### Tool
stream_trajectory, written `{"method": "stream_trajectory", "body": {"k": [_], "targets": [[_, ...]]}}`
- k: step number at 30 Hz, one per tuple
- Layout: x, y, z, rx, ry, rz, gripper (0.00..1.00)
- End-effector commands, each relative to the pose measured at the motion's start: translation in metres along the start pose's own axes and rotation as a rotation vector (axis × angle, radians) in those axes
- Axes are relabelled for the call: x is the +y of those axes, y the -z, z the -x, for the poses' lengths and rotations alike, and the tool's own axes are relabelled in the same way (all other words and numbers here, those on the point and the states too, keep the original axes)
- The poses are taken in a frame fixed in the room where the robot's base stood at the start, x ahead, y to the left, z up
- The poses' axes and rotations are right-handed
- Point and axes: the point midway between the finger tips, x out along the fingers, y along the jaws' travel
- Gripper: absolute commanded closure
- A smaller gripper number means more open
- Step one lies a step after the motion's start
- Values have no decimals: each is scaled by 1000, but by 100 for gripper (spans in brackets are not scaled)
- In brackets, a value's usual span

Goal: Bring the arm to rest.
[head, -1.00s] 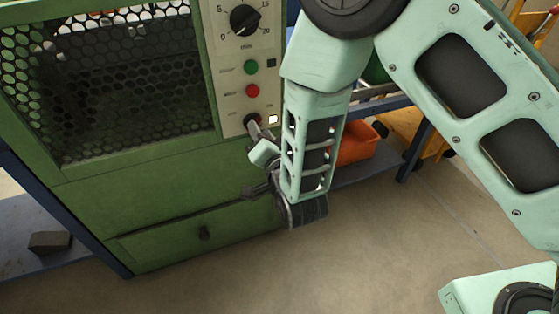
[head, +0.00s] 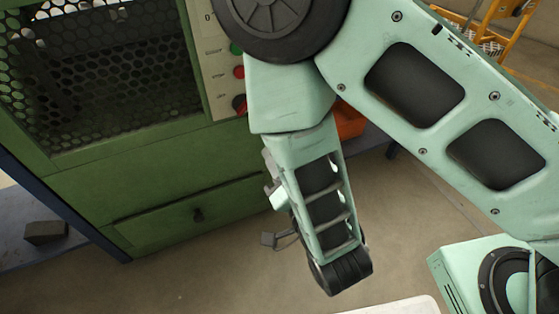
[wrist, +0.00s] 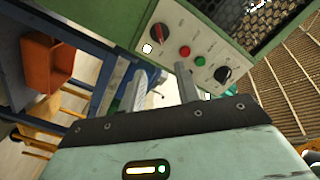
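My gripper (wrist: 161,72) is open and empty in the wrist view, its two grey fingers apart with nothing between them. In the head view my arm hangs folded down in front of the green furnace (head: 130,200), with the gripper partly hidden at its lower left side. The furnace control panel (wrist: 205,55) faces the wrist camera, beyond the fingertips and apart from them. It carries a red and black rotary switch (wrist: 160,36), a red button (wrist: 184,51), a green button (wrist: 200,61) and a black dial (wrist: 222,74).
An orange bin (head: 349,121) sits behind my arm. A dark block (head: 45,232) lies on the shelf at left.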

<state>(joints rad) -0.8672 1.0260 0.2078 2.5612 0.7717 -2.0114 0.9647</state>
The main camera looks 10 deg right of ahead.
Motion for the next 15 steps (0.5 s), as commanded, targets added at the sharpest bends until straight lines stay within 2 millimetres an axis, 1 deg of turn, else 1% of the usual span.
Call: {"method": "stream_trajectory", "body": {"k": [11, 15], "targets": [[0, 0, 0, 0, 0, 0, 67], [0, -1, -5, -23, -30, -5, 67]]}}
